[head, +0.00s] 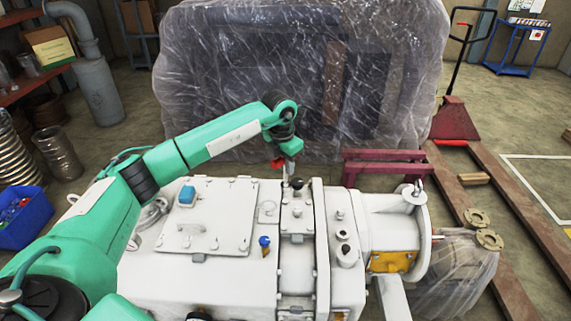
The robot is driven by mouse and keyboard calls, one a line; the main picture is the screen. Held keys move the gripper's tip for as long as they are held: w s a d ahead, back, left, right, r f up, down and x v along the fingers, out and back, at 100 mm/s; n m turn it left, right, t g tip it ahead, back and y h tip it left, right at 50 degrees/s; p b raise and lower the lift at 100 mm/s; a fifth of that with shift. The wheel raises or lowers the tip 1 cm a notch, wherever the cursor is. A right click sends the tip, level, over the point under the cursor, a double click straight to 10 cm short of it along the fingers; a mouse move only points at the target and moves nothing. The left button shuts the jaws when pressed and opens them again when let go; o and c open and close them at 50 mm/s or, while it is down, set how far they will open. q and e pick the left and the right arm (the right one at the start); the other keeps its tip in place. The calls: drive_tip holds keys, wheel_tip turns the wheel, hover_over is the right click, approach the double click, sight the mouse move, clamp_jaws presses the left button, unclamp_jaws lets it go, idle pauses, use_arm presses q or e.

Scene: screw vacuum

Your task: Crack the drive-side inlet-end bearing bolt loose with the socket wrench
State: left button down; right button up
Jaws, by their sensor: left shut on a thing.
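The white vacuum pump (225,278) fills the lower middle of the head view. My left arm comes in from the left and reaches over it. My left gripper (290,150) points down above the pump's narrow flanged section and is shut on a slim tool, which I take to be the socket wrench (289,170). A small red part shows beside the gripper. The tool's lower end is close to a dark round bolt head (297,183) on top of the section; I cannot tell whether they touch. Which bolt is the drive-side inlet-end one is unclear. My right gripper is out of view.
A plastic-wrapped crate (225,75) stands close behind the pump. A dark red stand (385,165) and a pallet jack (453,120) are at the right. Small fittings stick up from the pump top.

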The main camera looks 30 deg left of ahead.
sight(286, 184)
use_arm(q)
drive_tip(key=shift+f+b, duration=0.45)
drive_tip(key=shift+f, duration=0.3)
wheel_tip(286, 184, down, 2)
drive_tip(key=shift+b, duration=0.65)
drive_tip(key=shift+f+b, duration=0.4)
drive_tip(key=shift+f, duration=0.4)
drive_tip(key=shift+b, duration=0.35)
drive_tip(key=shift+f+b, duration=0.4)
drive_tip(key=shift+f, duration=0.25)
